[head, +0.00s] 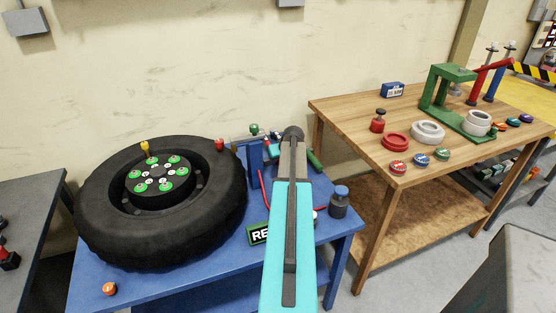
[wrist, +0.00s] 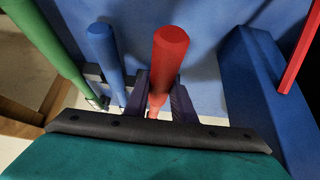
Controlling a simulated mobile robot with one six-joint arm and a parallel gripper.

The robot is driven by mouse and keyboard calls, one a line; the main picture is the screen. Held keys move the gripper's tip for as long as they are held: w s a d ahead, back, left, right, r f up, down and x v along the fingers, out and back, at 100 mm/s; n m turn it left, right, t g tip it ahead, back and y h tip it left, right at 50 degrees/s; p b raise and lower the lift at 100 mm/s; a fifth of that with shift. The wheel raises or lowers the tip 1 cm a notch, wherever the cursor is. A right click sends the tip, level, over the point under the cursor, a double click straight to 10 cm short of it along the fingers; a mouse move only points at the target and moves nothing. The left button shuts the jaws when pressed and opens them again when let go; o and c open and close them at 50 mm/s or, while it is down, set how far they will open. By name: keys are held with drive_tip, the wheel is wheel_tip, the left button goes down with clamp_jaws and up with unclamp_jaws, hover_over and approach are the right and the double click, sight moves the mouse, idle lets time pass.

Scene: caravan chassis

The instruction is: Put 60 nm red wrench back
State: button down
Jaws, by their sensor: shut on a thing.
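The red wrench (wrist: 167,62) shows in the wrist view by its red handle, which stands between the two purple fingers of my gripper (wrist: 160,98). The gripper is shut on it. The wrench's lower end is hidden behind the dark wrist edge. A blue handle (wrist: 104,48) and a green handle (wrist: 40,45) stand to its left in the wrist view, apart from the fingers. In the head view my own arm covers the gripper, and I cannot make out the held wrench there.
A tyre (head: 105,235) lies on the blue table (head: 190,285), left of my arm. A blue post (head: 256,165), a dark jar (head: 338,205) and a sign (head: 259,234) stand close by. A wooden bench (head: 350,115) with a green press (head: 440,90) is at right.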

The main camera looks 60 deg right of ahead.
drive_tip(key=shift+f+b, duration=0.7)
drive_tip(key=shift+f, duration=0.55)
drive_tip(key=c, duration=1.5)
unclamp_jaws()
drive_tip(key=shift+o, duration=0.5)
drive_tip(key=shift+f, duration=0.1)
drive_tip(key=shift+a, duration=0.1)
drive_tip(key=b+v, duration=0.1)
drive_tip(key=v, duration=1.1)
drive_tip(key=shift+b, duration=0.4)
drive_tip(key=shift+v, duration=0.95)
